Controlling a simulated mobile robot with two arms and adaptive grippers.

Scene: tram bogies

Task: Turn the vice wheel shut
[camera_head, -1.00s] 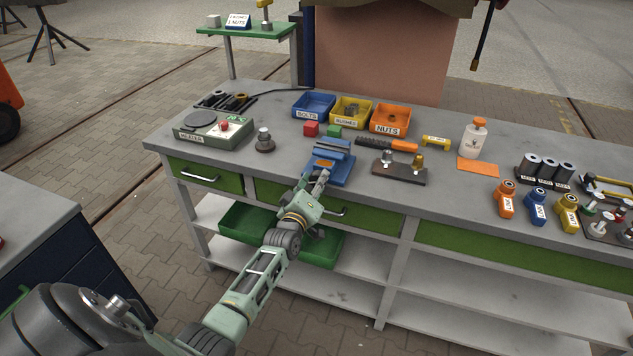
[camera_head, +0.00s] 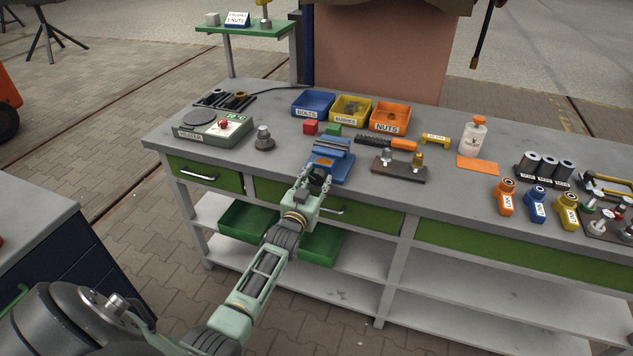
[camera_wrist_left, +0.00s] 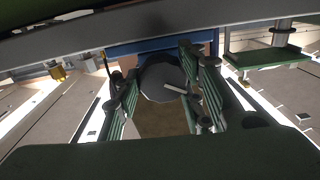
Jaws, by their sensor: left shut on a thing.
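The blue vice (camera_head: 332,158) stands at the front edge of the grey workbench. Its dark round wheel (camera_wrist_left: 162,80) faces me in the left wrist view, with a light handle mark across its face. My left gripper (camera_head: 316,175) is at the front of the vice. Its two green fingers (camera_wrist_left: 163,92) lie on either side of the wheel and are shut on it. In the head view the gripper hides most of the wheel. How far the vice jaws stand apart is too small to tell. My right gripper is not in view.
A heater (camera_head: 215,131) and a small metal part (camera_head: 264,138) lie left of the vice. A drawer (camera_head: 330,205) lies below the bench top.

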